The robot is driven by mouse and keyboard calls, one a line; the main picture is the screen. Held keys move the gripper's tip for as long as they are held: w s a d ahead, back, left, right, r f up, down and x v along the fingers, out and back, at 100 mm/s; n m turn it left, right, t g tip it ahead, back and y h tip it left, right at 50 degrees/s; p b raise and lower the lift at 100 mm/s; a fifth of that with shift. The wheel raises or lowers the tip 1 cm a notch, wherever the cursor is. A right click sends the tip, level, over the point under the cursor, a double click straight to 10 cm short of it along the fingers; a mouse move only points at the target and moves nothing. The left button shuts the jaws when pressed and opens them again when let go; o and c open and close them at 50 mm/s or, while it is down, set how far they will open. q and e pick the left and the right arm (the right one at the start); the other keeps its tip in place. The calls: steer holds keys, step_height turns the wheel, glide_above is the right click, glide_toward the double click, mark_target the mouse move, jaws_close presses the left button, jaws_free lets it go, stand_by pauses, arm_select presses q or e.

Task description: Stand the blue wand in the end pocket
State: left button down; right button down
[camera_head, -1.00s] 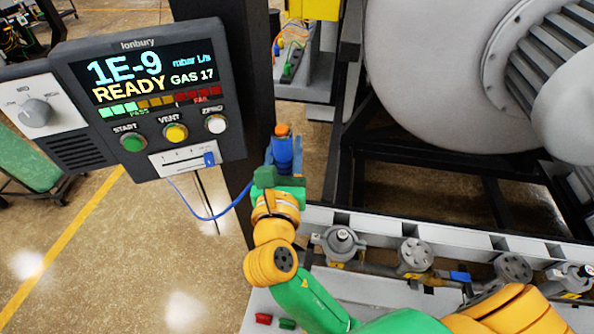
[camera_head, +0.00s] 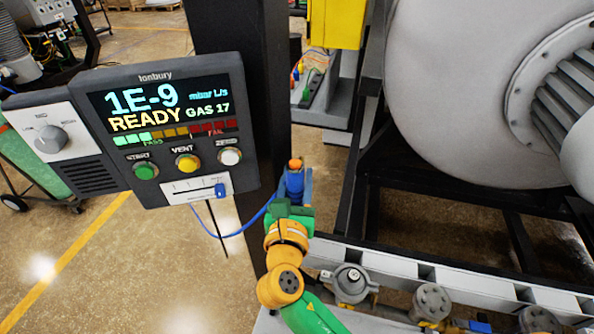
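The blue wand (camera_head: 295,186) with an orange tip stands roughly upright just right of the black post. My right gripper (camera_head: 291,209) is around its lower part and looks shut on it; the fingers hide the wand's lower end. A thin blue cable (camera_head: 243,229) runs from the wand's lower part toward the underside of the control panel. A pale rail with square dark gaps (camera_head: 448,273) runs along the lower right, apart from the wand. I cannot tell which gap, if any, is the end pocket. My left gripper is not in view.
The control panel (camera_head: 165,84) reads 1E-9 and READY, left of the wand. The black post (camera_head: 243,42) stands behind it. Grey valve fittings (camera_head: 349,283) line the front of the rail. A large pale furnace vessel (camera_head: 460,90) fills the upper right. Open floor lies at lower left.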

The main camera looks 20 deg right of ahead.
step_height(320, 180, down, 6)
steer(key=b, duration=0.5)
steer(key=shift+f, duration=0.2)
stand_by(0.7)
steer(key=shift+c, duration=1.9)
jaws_free()
steer(key=shift+s, duration=0.1)
steer(key=shift+a+f, duration=0.1)
